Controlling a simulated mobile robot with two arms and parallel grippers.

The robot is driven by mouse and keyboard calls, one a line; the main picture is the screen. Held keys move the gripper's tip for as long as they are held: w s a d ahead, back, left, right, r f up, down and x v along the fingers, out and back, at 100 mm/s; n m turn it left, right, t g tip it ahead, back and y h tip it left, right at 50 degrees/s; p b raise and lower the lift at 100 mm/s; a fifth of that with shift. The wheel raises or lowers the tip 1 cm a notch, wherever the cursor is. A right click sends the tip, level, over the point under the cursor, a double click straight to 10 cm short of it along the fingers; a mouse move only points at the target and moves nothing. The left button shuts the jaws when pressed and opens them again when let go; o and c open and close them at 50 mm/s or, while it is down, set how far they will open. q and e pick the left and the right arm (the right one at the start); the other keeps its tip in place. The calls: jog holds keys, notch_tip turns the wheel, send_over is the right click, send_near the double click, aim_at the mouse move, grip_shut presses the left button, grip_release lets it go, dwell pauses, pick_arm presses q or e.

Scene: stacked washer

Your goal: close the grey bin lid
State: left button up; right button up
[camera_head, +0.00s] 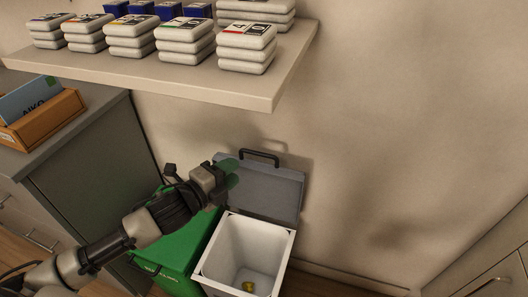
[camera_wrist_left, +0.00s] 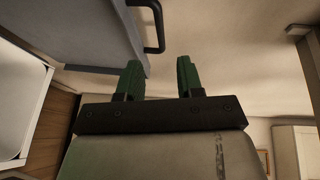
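The grey bin lid (camera_head: 268,188) stands open, tilted up against the wall behind the white bin (camera_head: 245,255). Its dark handle (camera_head: 259,155) is at the top edge. A small yellow item (camera_head: 248,286) lies inside the bin. My left gripper (camera_head: 229,174) is at the left side of the lid, near its upper left corner. In the left wrist view its two green fingers (camera_wrist_left: 160,78) are apart with nothing between them. The lid (camera_wrist_left: 80,35) and handle (camera_wrist_left: 158,25) fill the upper left there. Whether the gripper touches the lid I cannot tell. My right gripper is not in view.
A green bin (camera_head: 180,252) stands left of the white bin, partly behind my left arm. A shelf (camera_head: 190,75) with stacked white packs hangs above. A grey cabinet (camera_head: 95,150) is at left, drawers (camera_head: 490,275) at lower right. The wall right of the lid is clear.

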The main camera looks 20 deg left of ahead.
aim_at(258, 153)
pick_arm(q)
jog(key=x, duration=1)
jog(key=shift+w+b, duration=0.15)
jog(key=shift+b, duration=0.25)
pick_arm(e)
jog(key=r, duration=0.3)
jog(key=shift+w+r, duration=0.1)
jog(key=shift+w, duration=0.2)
pick_arm(q)
jog(key=shift+r, duration=0.1)
grip_shut()
